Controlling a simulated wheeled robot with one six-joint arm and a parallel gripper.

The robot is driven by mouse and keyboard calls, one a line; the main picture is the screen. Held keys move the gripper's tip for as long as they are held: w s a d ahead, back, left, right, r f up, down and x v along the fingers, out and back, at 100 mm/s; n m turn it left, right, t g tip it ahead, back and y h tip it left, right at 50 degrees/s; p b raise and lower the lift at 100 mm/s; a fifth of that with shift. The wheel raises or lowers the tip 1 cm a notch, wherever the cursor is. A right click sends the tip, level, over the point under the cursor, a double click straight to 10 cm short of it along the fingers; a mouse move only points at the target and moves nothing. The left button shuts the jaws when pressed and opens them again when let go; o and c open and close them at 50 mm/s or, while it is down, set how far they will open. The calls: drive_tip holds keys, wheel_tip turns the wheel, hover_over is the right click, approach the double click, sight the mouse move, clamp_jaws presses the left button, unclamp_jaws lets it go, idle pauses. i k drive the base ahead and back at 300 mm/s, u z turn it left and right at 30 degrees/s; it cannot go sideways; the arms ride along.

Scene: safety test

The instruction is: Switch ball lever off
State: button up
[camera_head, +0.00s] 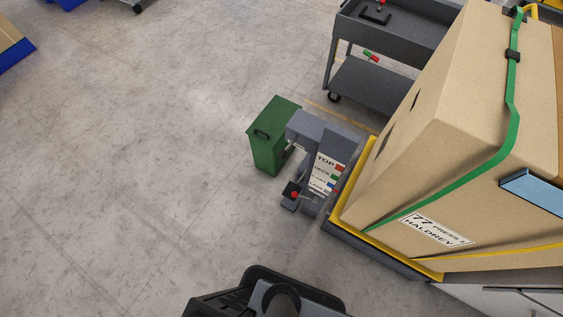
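A grey machine or stand (320,140) stands on the floor near the middle, with a label panel (325,172) reading "TOP" and rows of coloured marks. A small red ball (295,195) shows low at its left side, against a dark square part. It may be the ball lever, but it is too small to tell its shaft or its position. No gripper fingers can be made out. A black and grey part at the bottom edge looks like my own body, well apart from the machine.
A green bin (269,140) stands against the machine's left. A large strapped carton (425,130) on a yellow-edged pallet (390,252) closes off the right. A grey cart (372,85) stands behind. The floor (130,160) at left and in front is clear.

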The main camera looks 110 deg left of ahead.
sight(294, 195)
drive_tip(key=u, duration=3.15)
drive_tip(key=k, duration=0.8)
drive_tip(key=u, duration=0.5)
drive_tip(key=i, duration=1)
